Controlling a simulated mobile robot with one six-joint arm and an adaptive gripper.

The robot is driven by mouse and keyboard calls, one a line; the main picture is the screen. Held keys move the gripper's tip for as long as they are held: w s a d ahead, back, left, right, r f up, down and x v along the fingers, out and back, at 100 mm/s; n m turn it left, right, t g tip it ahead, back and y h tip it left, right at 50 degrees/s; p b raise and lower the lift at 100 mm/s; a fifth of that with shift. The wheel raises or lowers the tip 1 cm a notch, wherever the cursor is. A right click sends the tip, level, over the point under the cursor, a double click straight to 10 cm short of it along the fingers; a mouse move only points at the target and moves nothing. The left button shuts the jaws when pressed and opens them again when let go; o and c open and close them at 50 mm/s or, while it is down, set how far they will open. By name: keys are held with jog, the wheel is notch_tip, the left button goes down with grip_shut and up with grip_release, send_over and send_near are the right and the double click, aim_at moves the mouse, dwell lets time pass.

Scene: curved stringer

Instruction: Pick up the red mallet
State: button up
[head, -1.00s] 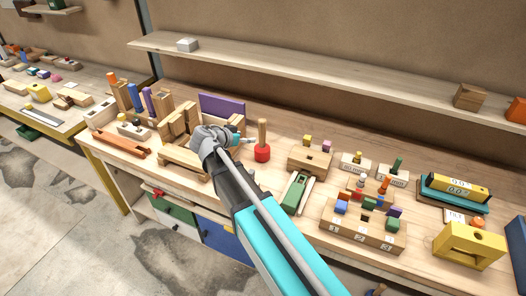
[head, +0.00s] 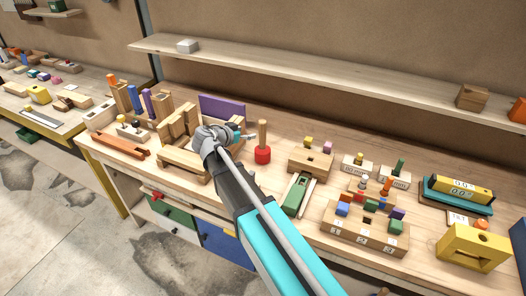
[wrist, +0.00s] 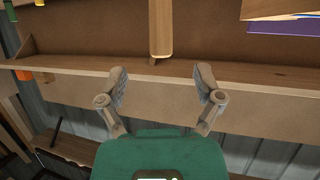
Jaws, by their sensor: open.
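The red mallet (head: 262,155) stands on the workbench in the head view, its red head down and its wooden handle upright. My gripper (head: 241,137) is just left of the handle in this view, small and partly hidden by my wrist. In the wrist view my gripper (wrist: 161,88) is open, with its two fingers apart and nothing between them. A pale wooden bar, apparently the mallet's handle (wrist: 161,28), hangs into the top middle of that view, beyond the fingertips. The red head is not visible there.
A purple board (head: 222,107) and wooden blocks (head: 180,124) stand close left of the mallet. A wooden block with pegs (head: 310,162) and a green tool (head: 297,194) are to its right. A long shelf (head: 330,74) runs above the bench.

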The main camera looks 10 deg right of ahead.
aim_at(260, 130)
jog(key=shift+b+x, duration=0.75)
jog(key=shift+x, duration=1.8)
jog(key=shift+f, duration=0.1)
jog(key=shift+b+x, duration=1)
jog(key=shift+x, duration=1.6)
jog(key=shift+a, duration=0.1)
grip_shut()
